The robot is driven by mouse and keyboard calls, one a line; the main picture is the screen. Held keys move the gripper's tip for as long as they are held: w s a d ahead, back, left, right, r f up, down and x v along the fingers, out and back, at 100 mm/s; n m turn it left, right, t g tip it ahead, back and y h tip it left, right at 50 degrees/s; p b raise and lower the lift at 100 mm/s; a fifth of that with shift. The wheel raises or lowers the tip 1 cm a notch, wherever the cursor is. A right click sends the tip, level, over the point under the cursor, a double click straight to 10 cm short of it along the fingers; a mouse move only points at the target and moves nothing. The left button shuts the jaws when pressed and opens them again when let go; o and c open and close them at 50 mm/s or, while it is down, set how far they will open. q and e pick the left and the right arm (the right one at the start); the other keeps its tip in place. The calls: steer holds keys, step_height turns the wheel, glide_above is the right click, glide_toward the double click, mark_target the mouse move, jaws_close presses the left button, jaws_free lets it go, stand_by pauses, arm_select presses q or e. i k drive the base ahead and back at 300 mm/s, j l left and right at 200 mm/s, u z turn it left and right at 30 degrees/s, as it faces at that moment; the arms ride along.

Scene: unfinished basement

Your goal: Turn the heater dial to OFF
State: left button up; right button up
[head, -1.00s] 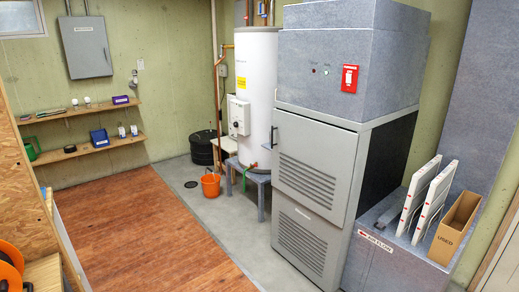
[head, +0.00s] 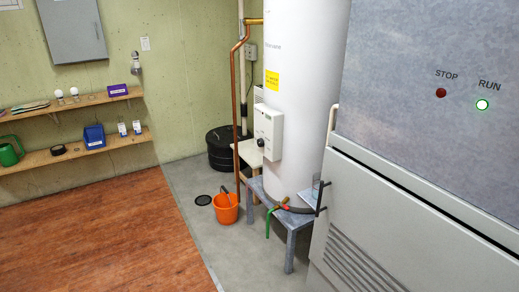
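The water heater (head: 300,110) is a tall white cylinder on a grey stand (head: 292,225), right of centre in the head view. A pale control box (head: 268,131) is fixed to its left side. A small dark dial (head: 261,143) shows at the box's lower left; its setting is too small to read. A yellow label (head: 272,81) is on the tank above the box. Neither of my grippers is in view.
A grey furnace cabinet (head: 430,150) fills the right side, with its RUN light (head: 482,104) lit green. An orange bucket (head: 226,210) stands on the floor before the heater, and a black bin (head: 225,150) behind. The wooden floor (head: 100,235) at left is clear.

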mark_target(261, 142)
steer(key=i+j+z, duration=0.2)
steer(key=i+j, duration=0.6)
steer(key=i, duration=0.1)
